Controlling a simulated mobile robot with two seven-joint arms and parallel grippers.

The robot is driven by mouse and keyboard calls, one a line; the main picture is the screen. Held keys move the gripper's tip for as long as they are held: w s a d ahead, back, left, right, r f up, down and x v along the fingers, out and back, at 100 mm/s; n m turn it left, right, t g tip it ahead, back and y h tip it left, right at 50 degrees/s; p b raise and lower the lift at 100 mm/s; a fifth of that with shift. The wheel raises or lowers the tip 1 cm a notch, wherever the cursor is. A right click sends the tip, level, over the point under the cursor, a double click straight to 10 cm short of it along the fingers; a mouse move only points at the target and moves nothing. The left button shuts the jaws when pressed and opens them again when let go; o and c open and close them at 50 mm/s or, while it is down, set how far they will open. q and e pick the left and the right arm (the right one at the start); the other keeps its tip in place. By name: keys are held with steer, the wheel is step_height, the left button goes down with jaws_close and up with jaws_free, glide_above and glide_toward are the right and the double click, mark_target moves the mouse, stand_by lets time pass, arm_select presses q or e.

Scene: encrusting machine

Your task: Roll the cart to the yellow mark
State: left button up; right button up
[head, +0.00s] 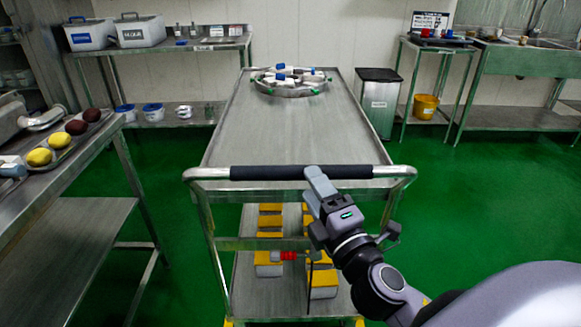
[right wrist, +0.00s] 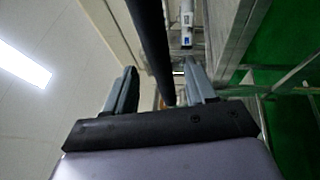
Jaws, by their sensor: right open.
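The steel cart (head: 290,131) stands straight ahead, its push handle (head: 270,173) with a black grip toward me. My right gripper (head: 318,181) is at the right part of the grip, with its fingers pointing up across the bar. In the right wrist view, my right gripper (right wrist: 161,82) is open and the dark handle bar (right wrist: 150,40) runs through the gap between its fingers. Whether a finger touches the bar is unclear. Small yellow patches show at the bottom edge by the cart's base; I cannot tell whether they belong to the floor. My left gripper is not in view.
A round tray (head: 290,90) of small items sits on the cart's far end; yellow-and-white boxes (head: 322,284) fill its lower shelf. A steel table (head: 60,180) is close on the left. A grey bin (head: 379,105) stands beyond the cart's right side. Green floor (head: 450,200) is clear at right.

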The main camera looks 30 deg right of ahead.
mark_target(299, 166)
steer(key=p+x, duration=0.1)
steer(key=x, duration=0.6)
steer(key=shift+p, duration=0.35)
jaws_close()
